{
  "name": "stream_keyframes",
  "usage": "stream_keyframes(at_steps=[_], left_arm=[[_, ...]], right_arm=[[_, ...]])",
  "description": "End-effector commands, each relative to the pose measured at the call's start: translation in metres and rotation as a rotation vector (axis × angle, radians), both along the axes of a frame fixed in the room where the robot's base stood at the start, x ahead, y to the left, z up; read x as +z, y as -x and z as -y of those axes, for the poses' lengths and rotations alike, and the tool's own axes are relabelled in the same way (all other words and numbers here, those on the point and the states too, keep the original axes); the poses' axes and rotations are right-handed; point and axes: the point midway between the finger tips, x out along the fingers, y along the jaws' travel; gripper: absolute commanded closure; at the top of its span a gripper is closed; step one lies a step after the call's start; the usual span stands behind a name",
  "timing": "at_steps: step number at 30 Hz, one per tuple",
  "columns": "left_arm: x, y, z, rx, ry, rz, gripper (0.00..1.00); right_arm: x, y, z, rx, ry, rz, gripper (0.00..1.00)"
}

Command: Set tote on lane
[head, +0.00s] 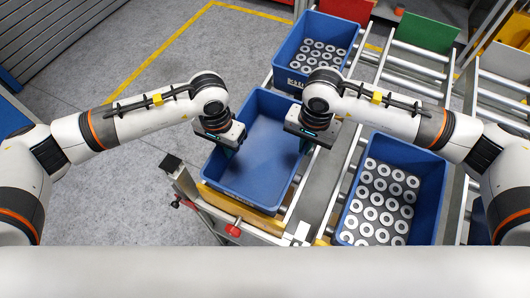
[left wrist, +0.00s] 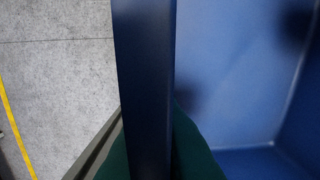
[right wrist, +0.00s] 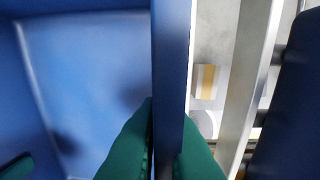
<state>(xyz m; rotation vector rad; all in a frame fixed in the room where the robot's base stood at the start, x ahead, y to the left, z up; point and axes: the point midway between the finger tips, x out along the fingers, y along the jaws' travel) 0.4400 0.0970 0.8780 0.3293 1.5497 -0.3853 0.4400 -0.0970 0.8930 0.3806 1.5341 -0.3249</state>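An empty blue tote (head: 262,118) sits level over a yellow-edged support at the near end of the left lane in the head view. My left gripper (head: 229,150) is at its left wall, and my right gripper (head: 305,145) is at its right wall. In the left wrist view, green fingers stand on both sides of the tote wall (left wrist: 145,80) and press against it. In the right wrist view, green fingers clasp the opposite wall (right wrist: 171,70) the same way. Whether the tote's bottom touches the support is hidden.
A blue tote of metal rings (head: 440,190) stands to the right on the roller lanes. Another ring-filled tote (head: 290,48) stands behind the empty one. A green panel (head: 427,32) and a red panel (head: 345,9) are at the back. Grey floor lies open at left.

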Motion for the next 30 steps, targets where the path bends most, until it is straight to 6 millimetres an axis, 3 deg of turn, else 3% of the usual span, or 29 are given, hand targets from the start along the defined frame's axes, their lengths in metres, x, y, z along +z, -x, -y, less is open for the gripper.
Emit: stream_keyframes(at_steps=[16, 30], left_arm=[[0.005, 0.0, 0.0, 0.0, 0.0, 0.001, 1.0], [0.05, 0.0, 0.0, 0.0, 0.0, 0.0, 1.0]], right_arm=[[0.005, 0.0, 0.0, 0.0, 0.0, 0.001, 1.0], [0.05, 0.0, 0.0, 0.0, 0.0, 0.001, 1.0]])
